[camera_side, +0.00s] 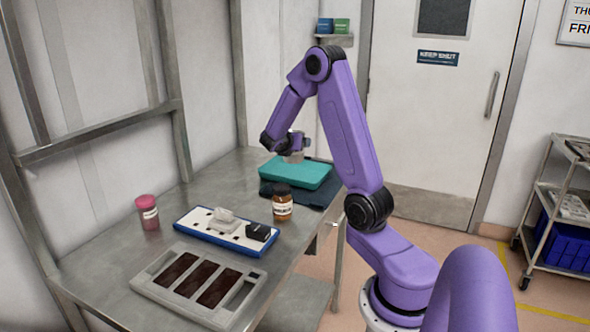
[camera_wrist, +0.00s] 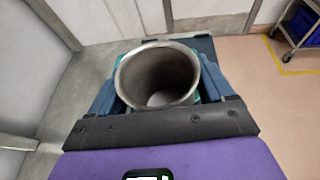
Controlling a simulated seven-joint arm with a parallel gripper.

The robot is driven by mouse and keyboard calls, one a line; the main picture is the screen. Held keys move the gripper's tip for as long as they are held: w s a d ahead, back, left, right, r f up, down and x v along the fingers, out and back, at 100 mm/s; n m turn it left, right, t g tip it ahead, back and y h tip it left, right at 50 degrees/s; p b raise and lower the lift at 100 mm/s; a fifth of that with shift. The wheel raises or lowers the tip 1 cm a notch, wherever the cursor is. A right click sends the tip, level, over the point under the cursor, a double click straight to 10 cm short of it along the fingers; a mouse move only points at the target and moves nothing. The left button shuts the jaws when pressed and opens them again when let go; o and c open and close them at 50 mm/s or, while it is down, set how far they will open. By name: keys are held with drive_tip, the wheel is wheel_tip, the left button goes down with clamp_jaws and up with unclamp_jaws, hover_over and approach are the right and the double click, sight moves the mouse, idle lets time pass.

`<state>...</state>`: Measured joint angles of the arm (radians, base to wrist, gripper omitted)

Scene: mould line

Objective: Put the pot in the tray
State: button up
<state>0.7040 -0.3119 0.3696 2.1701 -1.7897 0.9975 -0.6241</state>
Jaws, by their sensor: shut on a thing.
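The pot (camera_wrist: 157,72) is a grey metal cup with an open round mouth. In the wrist view it stands between the two blue fingers of my gripper (camera_wrist: 160,88), which is shut on it. In the side view the small grey pot (camera_side: 294,156) hangs below my gripper (camera_side: 288,147), at the far part of the teal tray (camera_side: 290,174). I cannot tell whether its base touches the tray. The tray lies on a dark mat (camera_side: 318,194) at the far end of the steel bench. In the wrist view the pot hides most of the tray.
A blue-edged white board (camera_side: 200,228) with small blocks lies mid-bench. A grey mould (camera_side: 155,283) with dark slots lies nearest. The wall frame (camera_side: 100,130) borders the bench's left.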

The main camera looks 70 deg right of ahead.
drive_tip(key=s+d+g, duration=0.1)
drive_tip(key=s+d, duration=0.2)
drive_tip(key=d, duration=0.1)
hover_over(295, 175)
wheel_tip(295, 175, down, 10)
drive_tip(key=r, duration=0.1)
drive_tip(key=shift+d+f+m, duration=0.15)
drive_tip(key=shift+f+m, duration=0.15)
drive_tip(key=shift+f, duration=1.6)
drive_tip(key=shift+f, duration=0.1)
drive_tip(key=o, duration=1)
drive_tip(key=shift+f, duration=0.1)
drive_tip(key=shift+o, duration=0.2)
drive_tip(key=shift+a+r, duration=0.25)
drive_tip(key=shift+r, duration=0.05)
drive_tip(key=v, duration=1.1)
drive_tip(key=shift+a, duration=0.25)
